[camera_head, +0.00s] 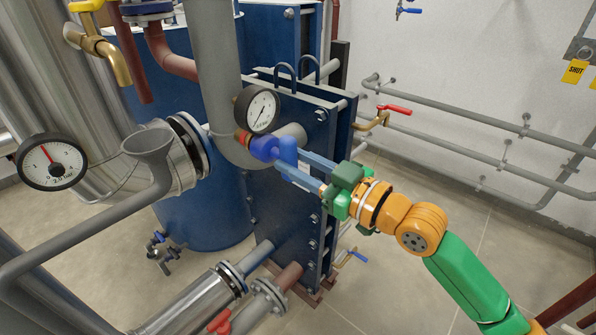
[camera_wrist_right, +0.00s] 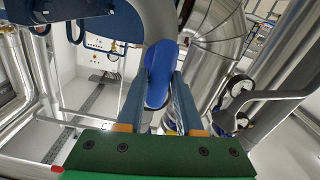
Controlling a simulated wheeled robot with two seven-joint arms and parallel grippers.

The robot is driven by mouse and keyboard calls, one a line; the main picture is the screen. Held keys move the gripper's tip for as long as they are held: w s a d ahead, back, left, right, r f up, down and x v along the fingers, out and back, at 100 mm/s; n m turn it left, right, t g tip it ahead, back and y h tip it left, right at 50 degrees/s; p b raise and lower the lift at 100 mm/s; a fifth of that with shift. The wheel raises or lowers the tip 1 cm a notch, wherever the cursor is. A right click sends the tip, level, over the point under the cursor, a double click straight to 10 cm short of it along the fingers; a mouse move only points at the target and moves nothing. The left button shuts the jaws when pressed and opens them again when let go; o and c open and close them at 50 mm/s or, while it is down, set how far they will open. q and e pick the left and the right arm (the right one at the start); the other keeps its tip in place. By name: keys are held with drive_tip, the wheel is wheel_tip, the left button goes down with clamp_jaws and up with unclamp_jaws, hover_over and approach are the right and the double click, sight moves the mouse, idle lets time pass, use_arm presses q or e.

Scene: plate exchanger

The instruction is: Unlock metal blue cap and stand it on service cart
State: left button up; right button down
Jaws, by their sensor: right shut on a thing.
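The blue cap (camera_head: 263,147) sits at the end of a short fitting with a red-brown ring, on the grey pipe just below a pressure gauge. My right gripper (camera_head: 283,158) reaches in from the right and is shut on the blue cap. In the right wrist view the blue cap (camera_wrist_right: 160,75) stands between the two long blue-grey fingers (camera_wrist_right: 160,98). The cap is still at the fitting; whether it is loosened cannot be told. My left gripper is not in view. No service cart is seen in either view.
The blue plate exchanger (camera_head: 290,215) stands right behind and below the gripper. The gauge (camera_head: 262,111) is close above the cap. A red-handled valve (camera_head: 385,114) and wall pipes (camera_head: 460,140) lie to the right. A funnel pipe (camera_head: 148,150) is left.

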drive_tip(key=shift+d, duration=0.1)
drive_tip(key=shift+f, duration=0.2)
drive_tip(key=v, duration=0.4)
drive_tip(key=shift+r, duration=0.2)
drive_tip(key=shift+w+a, duration=0.2)
drive_tip(key=shift+a, duration=0.05)
